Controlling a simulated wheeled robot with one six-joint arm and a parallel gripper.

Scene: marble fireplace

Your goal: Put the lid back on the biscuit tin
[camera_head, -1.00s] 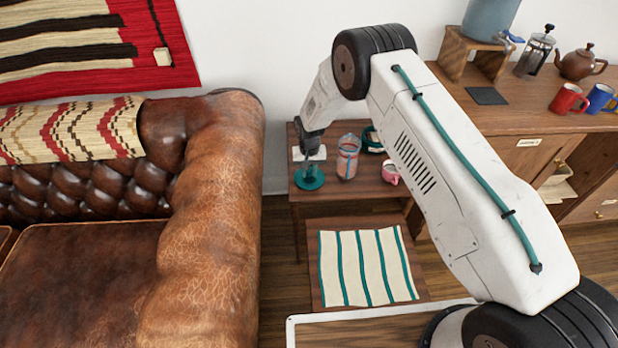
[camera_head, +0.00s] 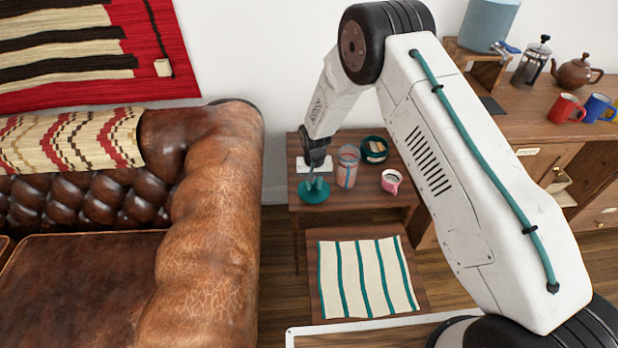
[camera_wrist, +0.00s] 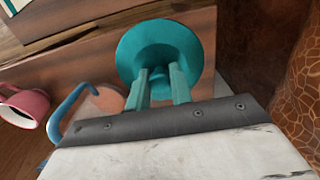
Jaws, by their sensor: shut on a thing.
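The teal round lid (camera_head: 313,191) is at the left front of the small wooden side table (camera_head: 336,203). My gripper (camera_head: 314,178) is shut on the knob at its middle; I cannot tell whether the lid touches the table. In the wrist view the lid (camera_wrist: 182,42) shows as a disc just beyond the fingers of my gripper (camera_wrist: 160,76). The dark teal biscuit tin (camera_head: 374,157) stands open at the table's back right, with pale biscuits inside. It is apart from the lid.
A pink mug (camera_head: 391,181) is in front of the tin. The leather sofa (camera_head: 205,220) is left; a wooden cabinet (camera_head: 540,165) is right.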

